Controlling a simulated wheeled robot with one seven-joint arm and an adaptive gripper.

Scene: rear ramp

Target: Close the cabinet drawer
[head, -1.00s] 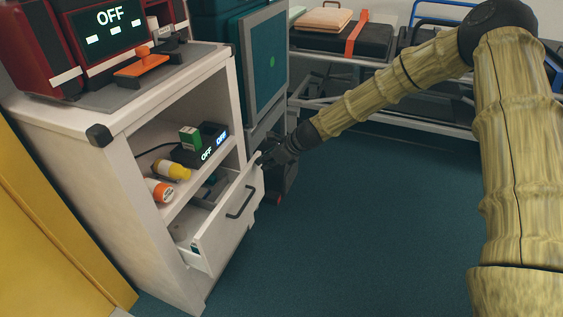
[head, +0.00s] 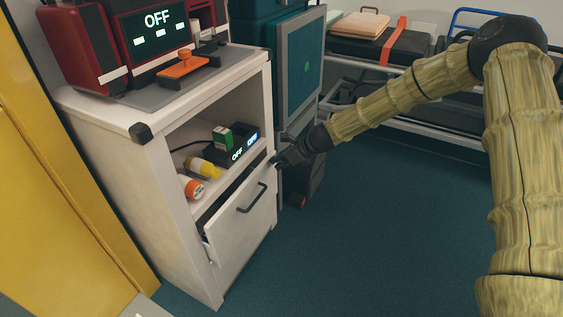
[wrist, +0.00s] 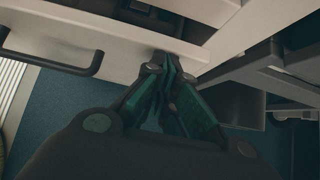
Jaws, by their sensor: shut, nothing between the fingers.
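The white cabinet (head: 142,190) stands at the left in the head view. Its drawer (head: 243,233) has a dark bar handle (head: 252,199) and sits slightly out, with a narrow dark gap along its top and left side. My gripper (head: 278,161) is shut and empty at the drawer front's upper right corner. In the wrist view, the shut fingertips (wrist: 167,60) are at the edge of the white drawer front (wrist: 125,42), right of the handle (wrist: 62,66). They appear to touch it, but exact contact is hard to tell.
An orange-capped bottle (head: 193,188), a yellow bottle (head: 203,168) and a green box (head: 222,137) are on the open shelf. A red device (head: 150,35) stands on top. A teal cabinet (head: 297,60) is behind my gripper. A stretcher (head: 385,50) is at the back. The floor (head: 390,230) is clear.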

